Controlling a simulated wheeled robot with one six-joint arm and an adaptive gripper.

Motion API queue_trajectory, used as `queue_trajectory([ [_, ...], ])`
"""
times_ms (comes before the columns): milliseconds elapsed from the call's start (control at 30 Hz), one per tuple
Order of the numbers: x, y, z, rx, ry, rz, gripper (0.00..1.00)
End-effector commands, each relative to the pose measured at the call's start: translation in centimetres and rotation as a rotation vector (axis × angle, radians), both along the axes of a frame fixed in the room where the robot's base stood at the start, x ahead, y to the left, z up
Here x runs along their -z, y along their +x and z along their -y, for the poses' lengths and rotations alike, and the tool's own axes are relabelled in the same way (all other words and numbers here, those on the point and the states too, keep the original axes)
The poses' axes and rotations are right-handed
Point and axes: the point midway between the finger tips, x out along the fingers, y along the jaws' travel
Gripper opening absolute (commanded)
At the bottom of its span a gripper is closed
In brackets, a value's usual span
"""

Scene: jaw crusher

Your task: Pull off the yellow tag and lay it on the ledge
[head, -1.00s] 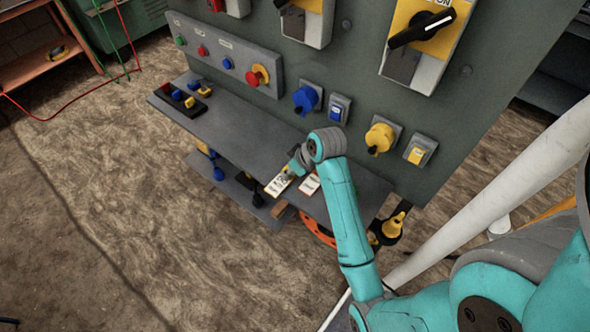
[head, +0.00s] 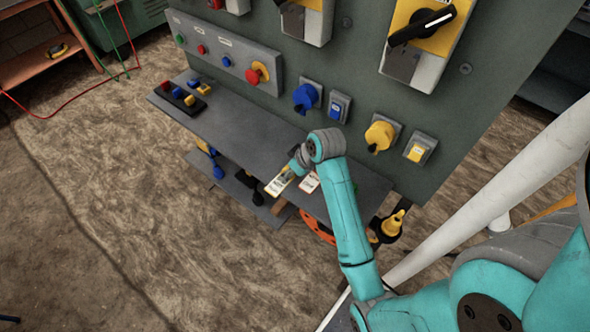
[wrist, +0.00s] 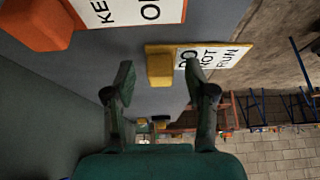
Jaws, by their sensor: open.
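The yellow tag (wrist: 160,68) shows in the wrist view as a yellow block with a white plate lettered "DO NOT RUN". It appears to lie on the grey ledge (wrist: 225,18), at its edge. The tag also shows in the head view (head: 277,186), near the front edge of the ledge (head: 240,133). My gripper (wrist: 160,80) is open, with its two fingers apart and the yellow block showing in the gap between them. Nothing is held. In the head view my gripper (head: 290,171) is small and partly hidden by my wrist, just above the tag.
A second tag with an orange-red block (wrist: 36,24) and a lettered white plate lies beside the yellow one. A black tray of coloured pieces (head: 183,98) is at the ledge's far left. Blue (head: 306,97) and yellow (head: 380,135) knobs stick out of the panel. The ledge's middle is clear.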

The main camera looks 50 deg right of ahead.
Motion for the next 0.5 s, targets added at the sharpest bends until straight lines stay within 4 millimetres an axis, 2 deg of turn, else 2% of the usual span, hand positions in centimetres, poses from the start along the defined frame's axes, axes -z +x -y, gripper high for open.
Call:
queue_trajectory([
  [167, -0.8, -0.5, 0.1, 0.0, -0.001, 0.001, 0.55],
  [267, -2.0, -1.3, 0.2, 0.003, -0.002, 0.002, 0.55],
  [500, -6.2, -3.9, 0.5, 0.007, -0.003, 0.003, 0.55],
])
